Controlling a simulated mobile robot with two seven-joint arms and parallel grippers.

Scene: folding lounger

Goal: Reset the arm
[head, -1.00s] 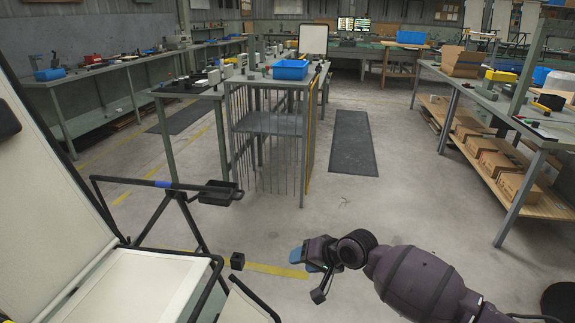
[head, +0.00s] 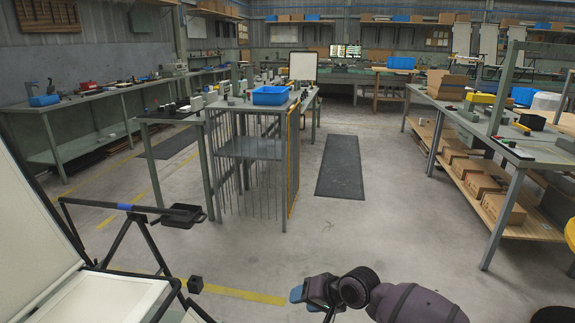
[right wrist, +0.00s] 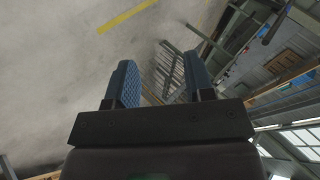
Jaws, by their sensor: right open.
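My right arm comes in at the bottom of the head view, and its gripper (head: 297,295) hangs over bare floor. In the right wrist view the two blue finger pads of this gripper (right wrist: 158,82) stand apart with nothing between them but distant floor and furniture. The folding lounger (head: 100,297) is at the lower left of the head view, with pale panels and a black tube frame. The right gripper is to the right of the lounger and apart from it. My left gripper is not in view.
A workbench (head: 265,108) with a blue bin (head: 271,95) and a wire-sided rack stands ahead. A long bench (head: 500,135) with cardboard boxes (head: 475,188) on its lower shelf is at right. Concrete floor with a dark mat (head: 341,167) lies open between them.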

